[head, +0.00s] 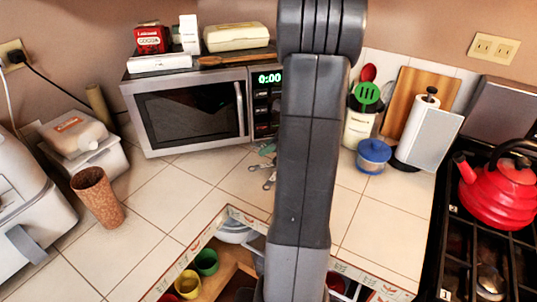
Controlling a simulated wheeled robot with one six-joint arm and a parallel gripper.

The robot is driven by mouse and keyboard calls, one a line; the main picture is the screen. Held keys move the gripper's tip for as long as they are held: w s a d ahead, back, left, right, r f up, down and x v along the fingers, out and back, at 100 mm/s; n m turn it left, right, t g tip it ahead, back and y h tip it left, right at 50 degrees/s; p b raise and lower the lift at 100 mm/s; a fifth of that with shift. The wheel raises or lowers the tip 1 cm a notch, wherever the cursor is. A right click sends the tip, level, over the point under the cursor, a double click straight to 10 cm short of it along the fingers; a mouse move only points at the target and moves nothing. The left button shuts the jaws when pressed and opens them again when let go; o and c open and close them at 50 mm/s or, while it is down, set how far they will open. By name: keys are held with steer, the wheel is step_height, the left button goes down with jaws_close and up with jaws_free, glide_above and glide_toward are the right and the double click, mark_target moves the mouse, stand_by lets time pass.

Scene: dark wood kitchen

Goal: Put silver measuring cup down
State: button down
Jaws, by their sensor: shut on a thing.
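My arm runs down the middle of the head view and out at the bottom edge; its gripper is not in view, so I cannot see its jaws or what is between them. I cannot pick out the silver measuring cup for certain. A pale metallic bowl-like thing (235,232) shows left of my arm, below the counter's patterned edge. Small metal utensils with a teal part (267,165) lie on the tiled counter (205,190), partly hidden by my arm.
A green cup (207,262) and a yellow cup (188,284) sit low below the counter edge. A microwave (190,110), brown tumbler (97,195), blue pot (373,156) and paper towel roll (417,125) stand around. A red kettle (497,190) is on the stove.

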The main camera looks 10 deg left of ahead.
steer(key=shift+f, duration=1.3)
steer(key=shift+f+b, duration=0.35)
steer(key=shift+f, duration=0.3)
steer(key=c, duration=1.6)
jaws_free()
steer(key=shift+r, duration=0.1)
steer(key=shift+r, duration=0.3)
steer(key=v, duration=1.2)
steer(key=shift+r, duration=0.25)
